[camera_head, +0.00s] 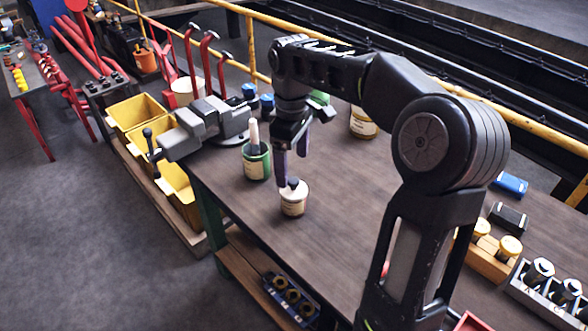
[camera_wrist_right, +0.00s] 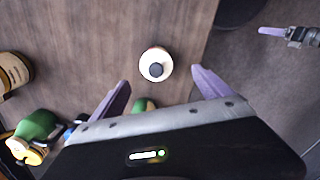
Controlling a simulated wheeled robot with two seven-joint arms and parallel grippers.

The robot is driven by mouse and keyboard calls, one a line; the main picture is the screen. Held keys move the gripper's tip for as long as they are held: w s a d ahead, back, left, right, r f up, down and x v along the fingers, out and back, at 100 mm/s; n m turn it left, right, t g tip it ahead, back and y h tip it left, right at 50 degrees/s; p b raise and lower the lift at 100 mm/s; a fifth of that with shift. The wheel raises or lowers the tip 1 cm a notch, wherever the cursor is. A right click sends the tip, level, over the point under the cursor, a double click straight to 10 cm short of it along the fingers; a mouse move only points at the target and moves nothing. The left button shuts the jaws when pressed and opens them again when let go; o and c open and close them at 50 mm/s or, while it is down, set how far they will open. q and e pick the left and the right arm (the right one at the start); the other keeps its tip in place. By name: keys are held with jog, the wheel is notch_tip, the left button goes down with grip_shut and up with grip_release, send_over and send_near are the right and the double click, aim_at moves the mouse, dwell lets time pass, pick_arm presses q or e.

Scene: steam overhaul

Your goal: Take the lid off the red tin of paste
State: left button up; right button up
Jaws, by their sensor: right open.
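A small tin (camera_head: 293,205) with a cream label, a pale lid and a dark knob stands upright near the table's front edge. I take it for the red paste tin; only a trace of red shows at its rim. In the right wrist view the lid (camera_wrist_right: 147,72) and its dark knob lie just ahead of the fingers, between their lines. My right gripper (camera_head: 291,172) points down, open and empty, with its purple fingers close above and behind the lid. My left gripper (camera_wrist_right: 285,36) shows only partly, at the right wrist view's upper right; its opening is unclear.
A green tin (camera_head: 257,163) holding a pale-handled thing stands left of the paste tin. A grey vise (camera_head: 205,125) is at the bench's left end. Another cream-labelled tin (camera_head: 363,124) stands behind. The bench right of the paste tin is bare until my arm.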

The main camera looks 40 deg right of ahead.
aim_at(294, 180)
jog(key=shift+w+d, duration=0.45)
jog(key=shift+w, duration=0.05)
jog(key=shift+s+a+r, duration=0.25)
jog(key=shift+s+a, duration=0.1)
jog(key=shift+s, duration=0.05)
jog(key=shift+w+d+f, duration=0.15)
jog(key=shift+f, duration=0.8)
pick_arm(q)
jog(key=shift+w+d+r, duration=0.15)
jog(key=shift+w+d, duration=0.1)
jog(key=shift+w, duration=0.05)
pick_arm(e)
jog(key=shift+f, duration=0.5)
notch_tip(294, 180, down, 4)
jog(key=shift+p, duration=0.8)
jog(key=shift+d+f, duration=0.1)
jog(key=shift+f, duration=0.45)
pick_arm(q)
jog(key=shift+s+r, duration=0.1)
jog(key=shift+r, duration=0.5)
pick_arm(e)
jog(key=shift+c, duration=0.2)
